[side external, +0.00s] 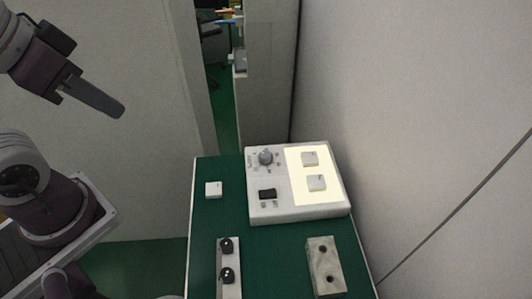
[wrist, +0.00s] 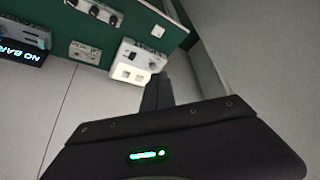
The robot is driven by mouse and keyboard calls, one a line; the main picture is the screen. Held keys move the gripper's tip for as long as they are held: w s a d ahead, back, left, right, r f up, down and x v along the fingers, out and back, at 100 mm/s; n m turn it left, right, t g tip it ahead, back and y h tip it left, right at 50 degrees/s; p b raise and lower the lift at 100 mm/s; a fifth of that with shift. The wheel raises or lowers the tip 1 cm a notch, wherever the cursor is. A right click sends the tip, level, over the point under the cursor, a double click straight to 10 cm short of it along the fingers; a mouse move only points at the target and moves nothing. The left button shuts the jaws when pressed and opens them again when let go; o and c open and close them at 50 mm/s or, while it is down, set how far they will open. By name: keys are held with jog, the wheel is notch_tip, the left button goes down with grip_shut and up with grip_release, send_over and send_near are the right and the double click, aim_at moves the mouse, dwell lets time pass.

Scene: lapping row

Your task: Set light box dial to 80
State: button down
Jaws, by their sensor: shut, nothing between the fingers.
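The light box (side external: 295,210) is a white box on the green table, with a lit panel on its right half. Its grey dial (side external: 265,157) sits at the upper left of the box, with small markings around it that are too small to read. A black switch (side external: 267,194) is below the dial. The light box also shows in the wrist view (wrist: 137,62), small and far off. My gripper (side external: 118,110) is shut and empty, up in the air left of the table and well apart from the box. Its fingers also show in the wrist view (wrist: 158,90).
Two small white tiles lie on the lit panel (side external: 315,184). Another white tile (side external: 213,189) lies on the green table (side external: 203,240) left of the box. A wall (side external: 430,130) stands close on the right.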

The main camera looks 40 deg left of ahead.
jog(key=c, duration=1.7)
grip_release()
jog(key=shift+w+d+r+n, duration=0.1)
jog(key=shift+w+d+n, duration=0.05)
jog(key=shift+w+n, duration=0.15)
jog(key=o, duration=0.7)
jog(key=w+n, duration=0.2)
jog(key=w+d+n+g+h, duration=0.1)
jog(key=w, duration=0.1)
jog(key=w+n, duration=0.2)
jog(key=shift+w+d+r+n+g+h, duration=0.2)
jog(key=shift+d+n+g+h, duration=0.1)
jog(key=shift+d+g, duration=0.1)
jog(key=n+g+y, duration=0.2)
jog(key=n+g, duration=0.2)
jog(key=n, duration=1.9)
send_over(264, 155)
notch_tip(264, 155, down, 25)
jog(key=shift+f, duration=0.15)
notch_tip(264, 155, down, 6)
jog(key=shift+r, duration=0.15)
jog(key=shift+f, duration=0.3)
